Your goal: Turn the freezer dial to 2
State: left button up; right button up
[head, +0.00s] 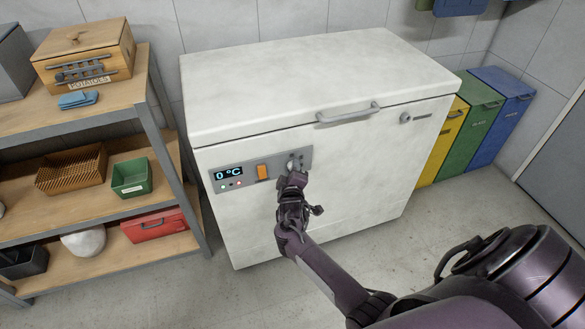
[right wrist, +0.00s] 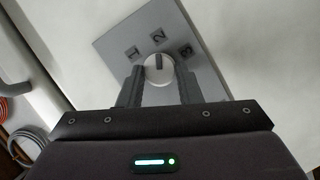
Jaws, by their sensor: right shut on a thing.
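The white chest freezer (head: 300,110) stands against the wall with its lid closed. Its grey control panel (head: 247,184) is on the front. The round white freezer dial (right wrist: 158,70) sits on the panel, with the numbers 1, 2 and 3 around it. Its dark pointer line points up, about toward the 2 (right wrist: 158,37). My right gripper (right wrist: 158,80) is shut on the dial, one finger on each side; in the head view it is at the panel's right end (head: 294,172) and partly covers the dial. My left gripper is not in view.
The panel also has a display (head: 228,174) reading 0 °C and an orange switch (head: 263,172). A shelf (head: 140,105) with boxes stands at the left. Yellow, green (head: 472,130) and blue bins stand at the right. The floor in front is clear.

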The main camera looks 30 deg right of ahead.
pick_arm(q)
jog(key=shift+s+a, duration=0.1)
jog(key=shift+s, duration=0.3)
pick_arm(e)
jog(key=o, duration=1)
jog(key=shift+c, duration=0.2)
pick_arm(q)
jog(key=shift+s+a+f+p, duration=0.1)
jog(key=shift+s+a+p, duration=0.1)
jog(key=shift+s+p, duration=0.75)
pick_arm(e)
jog(key=v, duration=0.7)
jog(key=shift+s, duration=0.4)
